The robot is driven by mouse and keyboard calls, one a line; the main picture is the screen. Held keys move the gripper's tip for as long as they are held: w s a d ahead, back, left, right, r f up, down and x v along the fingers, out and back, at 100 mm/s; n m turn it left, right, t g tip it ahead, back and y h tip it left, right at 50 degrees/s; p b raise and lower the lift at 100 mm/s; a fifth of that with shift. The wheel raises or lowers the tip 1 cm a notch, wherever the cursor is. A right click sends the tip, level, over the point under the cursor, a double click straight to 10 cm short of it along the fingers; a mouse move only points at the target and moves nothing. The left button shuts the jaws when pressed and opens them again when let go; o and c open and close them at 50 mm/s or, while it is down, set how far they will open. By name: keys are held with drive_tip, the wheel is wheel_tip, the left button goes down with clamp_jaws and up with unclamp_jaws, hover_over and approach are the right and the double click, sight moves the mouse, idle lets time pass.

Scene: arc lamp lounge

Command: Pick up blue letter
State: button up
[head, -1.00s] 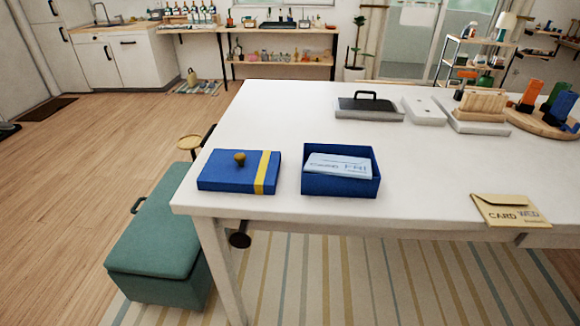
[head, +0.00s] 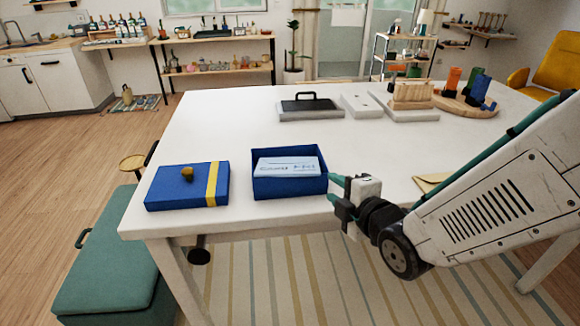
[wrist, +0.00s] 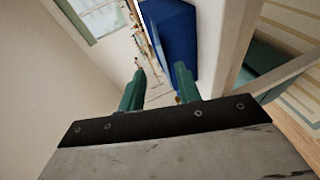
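The blue box (wrist: 176,45) shows close beyond the fingers there.
A blue lid (head: 187,187) with a yellow band and knob lies left of the box. A tan envelope (head: 430,181) is partly hidden behind my arm. A black-handled tray (head: 310,108) and wooden holders (head: 412,95) stand farther back. The white table's middle (head: 230,115) is clear.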

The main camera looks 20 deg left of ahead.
sight(307, 175)
drive_tip(key=shift+n+y, duration=0.4)
drive_tip(key=x, duration=0.5)
drive_tip(key=s+x, duration=0.1)
drive_tip(key=x, duration=0.2)
drive_tip(key=shift+w+a+f, duration=0.1)
drive_tip(key=shift+a+f, duration=0.1)
drive_tip(key=shift+a, duration=0.3)
clamp_jaws()
